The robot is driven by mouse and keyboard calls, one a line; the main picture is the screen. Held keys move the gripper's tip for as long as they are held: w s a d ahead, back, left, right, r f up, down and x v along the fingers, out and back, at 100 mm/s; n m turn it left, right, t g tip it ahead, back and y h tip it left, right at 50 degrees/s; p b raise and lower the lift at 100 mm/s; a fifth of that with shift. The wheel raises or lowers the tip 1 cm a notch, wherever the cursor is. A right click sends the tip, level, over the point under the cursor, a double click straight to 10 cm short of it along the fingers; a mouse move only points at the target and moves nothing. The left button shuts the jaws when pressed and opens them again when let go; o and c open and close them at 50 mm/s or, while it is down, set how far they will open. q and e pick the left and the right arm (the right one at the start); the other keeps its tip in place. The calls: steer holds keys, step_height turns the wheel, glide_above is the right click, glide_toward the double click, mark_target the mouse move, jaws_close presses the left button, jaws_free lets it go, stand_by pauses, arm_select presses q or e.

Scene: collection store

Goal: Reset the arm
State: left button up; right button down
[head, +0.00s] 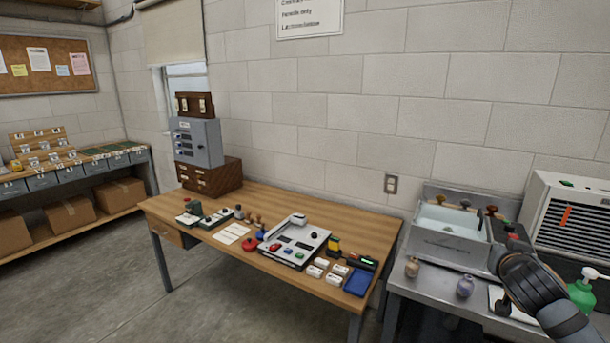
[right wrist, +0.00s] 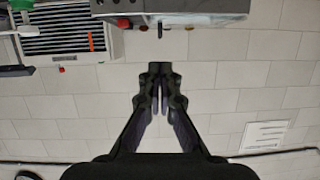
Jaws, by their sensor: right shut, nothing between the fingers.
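My right arm (head: 535,288) comes in from the lower right in the head view, in front of the metal counter and sink. In the right wrist view my right gripper (right wrist: 160,72) has its fingers together and empty, with the block wall behind it. That view appears upside down, with the sink along its top edge. The gripper's fingers cannot be made out clearly in the head view. My left gripper is not in view.
The sink (head: 445,238) and a louvred white unit (head: 575,222) stand by the right arm. The wooden table (head: 290,212) holds a tray of parts (head: 294,243), small boxes and a blue tray (head: 358,282).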

steer(key=s+a+f+n+g+y, duration=0.1)
steer(key=s+a+f, duration=0.25)
steer(key=f, duration=0.35)
steer(key=s+a+f+n+g+y, duration=0.1)
steer(key=s+a+f+n+g, duration=0.2)
steer(key=f, duration=0.4)
steer(key=s+a+f+y, duration=0.1)
steer(key=s+a+f, duration=0.25)
steer(key=f, duration=0.25)
steer(key=s+a+f+n+g+y, duration=0.2)
steer(key=s+a+f, duration=0.3)
steer(key=s, duration=0.3)
steer(key=s+a+f+n+g+y, duration=0.1)
steer(key=s+a+f+g, duration=0.3)
steer(key=s, duration=0.5)
step_height(320, 180, down, 26)
steer(key=s+d+r, duration=0.1)
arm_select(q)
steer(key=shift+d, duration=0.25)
arm_select(e)
steer(key=s+d+f+g, duration=0.1)
steer(key=s+f, duration=1.7)
steer(key=s, duration=0.1)
steer(key=shift+s+d+f, duration=0.25)
steer(key=shift+d+f, duration=0.15)
